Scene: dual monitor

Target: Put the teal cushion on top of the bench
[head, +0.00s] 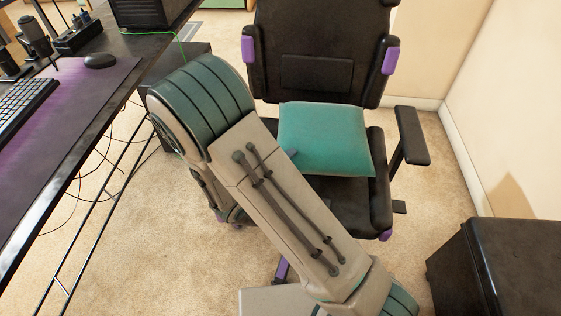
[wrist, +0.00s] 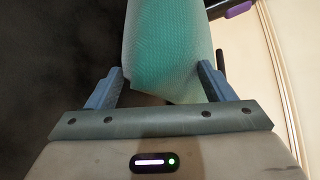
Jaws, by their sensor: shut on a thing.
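The teal cushion (head: 326,138) is over the seat of the black office chair in the head view; I cannot tell whether it touches the seat. In the wrist view the cushion (wrist: 168,48) reaches between the two fingers of my gripper (wrist: 160,80), which is shut on its near edge. In the head view my arm hides most of the gripper. A black box-like piece (head: 510,262) at the lower right may be the bench; only part of it shows.
The office chair (head: 318,72) has armrests and purple trim. A desk (head: 72,160) with a keyboard (head: 22,105) and mouse (head: 100,61) stands at the left, with cables below. A wall is at the right.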

